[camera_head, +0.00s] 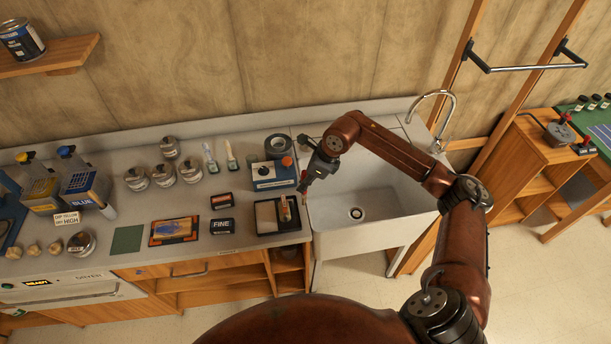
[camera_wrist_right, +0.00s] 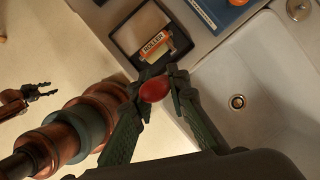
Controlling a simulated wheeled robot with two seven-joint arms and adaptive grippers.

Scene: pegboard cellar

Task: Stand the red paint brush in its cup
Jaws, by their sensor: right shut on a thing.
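My right gripper (camera_head: 305,178) is over the counter's edge between the roller tray and the sink. It is shut on a red, rounded thing (camera_wrist_right: 154,90), seen end-on in the wrist view, which looks like the red brush's handle end. The rest of it is hidden or too small to make out. Several round metal cups (camera_head: 163,174) stand grouped on the counter to the left; I cannot tell which belongs to the red brush. My left gripper (camera_wrist_right: 40,92) shows small at the left of the wrist view, its fingers apart and empty.
A dark tray (camera_head: 262,216) holds a roller beside the sink (camera_head: 337,220). A blue box (camera_head: 274,176) with a red knob stands behind it. A framed screen (camera_head: 174,230) and FINE block (camera_head: 222,226) lie in front.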

